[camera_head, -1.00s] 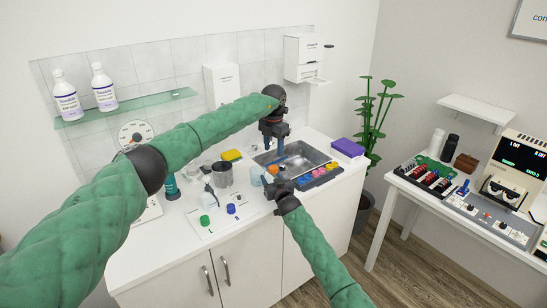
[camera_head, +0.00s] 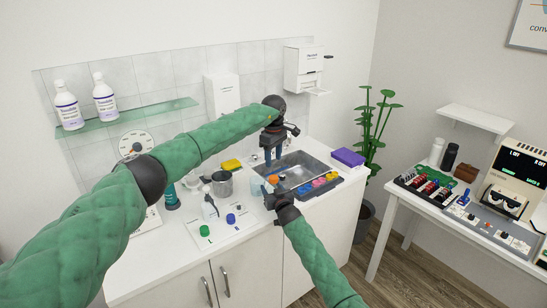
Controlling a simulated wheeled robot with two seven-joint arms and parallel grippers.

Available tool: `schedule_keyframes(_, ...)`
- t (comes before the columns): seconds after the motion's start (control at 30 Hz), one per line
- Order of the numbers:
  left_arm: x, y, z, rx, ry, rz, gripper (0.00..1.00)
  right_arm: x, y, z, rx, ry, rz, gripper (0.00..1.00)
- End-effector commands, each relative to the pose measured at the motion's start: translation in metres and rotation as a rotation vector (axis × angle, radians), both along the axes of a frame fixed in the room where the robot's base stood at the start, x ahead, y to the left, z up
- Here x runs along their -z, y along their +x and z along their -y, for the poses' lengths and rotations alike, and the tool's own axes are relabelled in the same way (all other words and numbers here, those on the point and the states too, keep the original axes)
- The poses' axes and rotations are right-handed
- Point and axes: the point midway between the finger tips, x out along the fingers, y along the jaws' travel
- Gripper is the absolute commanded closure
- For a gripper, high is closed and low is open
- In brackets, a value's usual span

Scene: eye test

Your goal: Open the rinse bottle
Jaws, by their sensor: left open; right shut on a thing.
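A bottle with an orange cap (camera_head: 272,180) and a pale bluish, see-through body (camera_head: 257,187) is at the front of the sink; I take it as the rinse bottle. The orange cap is on top of it. My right gripper (camera_head: 273,193) is shut on this bottle from the front right and hides much of its body. My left gripper (camera_head: 273,157) points down, open and empty, just above the orange cap, with a small gap.
A metal sink (camera_head: 306,165) lies behind, with a dark tray (camera_head: 320,187) of coloured pieces to the right. A steel cup (camera_head: 222,185), a small white bottle (camera_head: 209,208), a green cap (camera_head: 204,231) and a blue cap (camera_head: 231,218) stand to the left.

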Motion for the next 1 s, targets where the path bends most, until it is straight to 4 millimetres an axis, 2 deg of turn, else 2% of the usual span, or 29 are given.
schedule_keyframes(0.6, -0.0001, 0.0001, -0.0001, 0.863, -0.001, 0.0, 0.5, 0.0002, 0.0, 0.0001, 0.0, 0.0, 0.0, 1.0)
schedule_keyframes(0.8, 0.0, 0.0001, -0.0001, 1.044, -0.001, 0.0, 0.5, 0.0002, 0.0, 0.0001, 0.0, 0.0, 0.0, 1.0)
schedule_keyframes(1.0, 0.0015, 0.0001, -0.0001, 1.11, -0.001, 0.0, 0.5, 0.0002, 0.0, 0.0001, 0.0, 0.0, 0.0, 1.0)
